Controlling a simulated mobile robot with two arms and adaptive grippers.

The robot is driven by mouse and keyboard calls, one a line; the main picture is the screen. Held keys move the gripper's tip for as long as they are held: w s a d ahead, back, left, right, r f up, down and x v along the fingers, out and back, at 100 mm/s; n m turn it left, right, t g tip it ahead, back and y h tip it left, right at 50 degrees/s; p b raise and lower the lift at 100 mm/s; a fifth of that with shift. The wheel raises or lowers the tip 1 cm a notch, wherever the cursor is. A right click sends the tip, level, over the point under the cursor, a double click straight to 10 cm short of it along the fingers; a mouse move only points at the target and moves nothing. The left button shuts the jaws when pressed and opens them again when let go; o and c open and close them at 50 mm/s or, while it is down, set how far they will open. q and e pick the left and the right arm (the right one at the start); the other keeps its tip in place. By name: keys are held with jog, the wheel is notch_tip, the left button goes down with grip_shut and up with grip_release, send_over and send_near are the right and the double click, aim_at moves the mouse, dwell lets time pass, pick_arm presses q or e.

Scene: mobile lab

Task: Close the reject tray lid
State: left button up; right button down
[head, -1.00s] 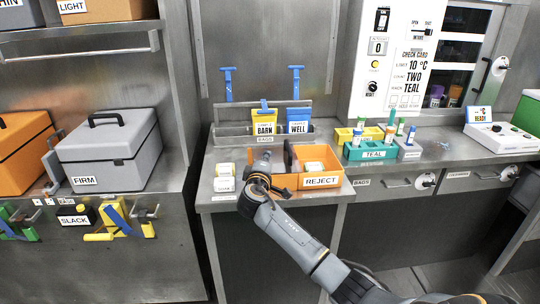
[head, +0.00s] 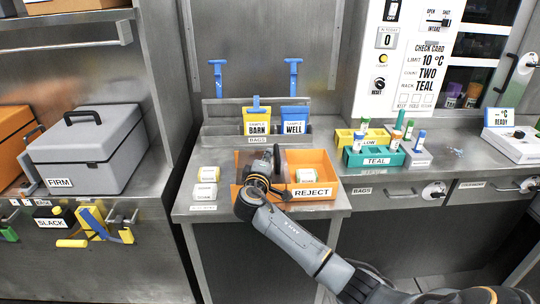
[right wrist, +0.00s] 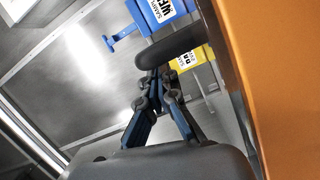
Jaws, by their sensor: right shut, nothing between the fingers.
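The orange reject tray (head: 329,187) stands on the steel counter with its REJECT label facing front. A white jar with a green label (head: 306,176) sits in its right part. An orange panel, apparently the lid, fills the right side of the right wrist view (right wrist: 275,70), with a dark rounded handle (right wrist: 172,45) on its left. The handle also shows upright in the head view (head: 277,160). My right gripper (head: 262,165) is shut and empty over the tray's left part, left of the handle. Its fingertips (right wrist: 156,77) overlap the handle's lower edge; contact is unclear. My left gripper is out of view.
Yellow BARN (head: 257,121) and blue WELL (head: 294,120) bags stand in a rack behind the tray. The teal rack (head: 376,158) with capped tubes stands right. The grey FIRM case (head: 85,150) is far left.

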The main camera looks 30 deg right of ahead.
jog(key=shift+s+r, duration=0.1)
jog(key=shift+s+d, duration=0.15)
jog(key=shift+d, duration=0.15)
jog(key=s+d, duration=0.2)
jog(key=d, duration=0.1)
jog(key=s+d+p, duration=0.1)
jog(key=s+d, duration=0.1)
jog(key=d, duration=0.2)
jog(key=s+d+p, duration=0.1)
jog(key=s+d, duration=0.2)
jog(key=d, duration=0.1)
jog(key=shift+d, duration=0.15)
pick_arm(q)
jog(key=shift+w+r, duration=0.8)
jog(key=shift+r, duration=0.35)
pick_arm(e)
jog(key=shift+s+d, duration=0.25)
jog(key=shift+d, duration=0.25)
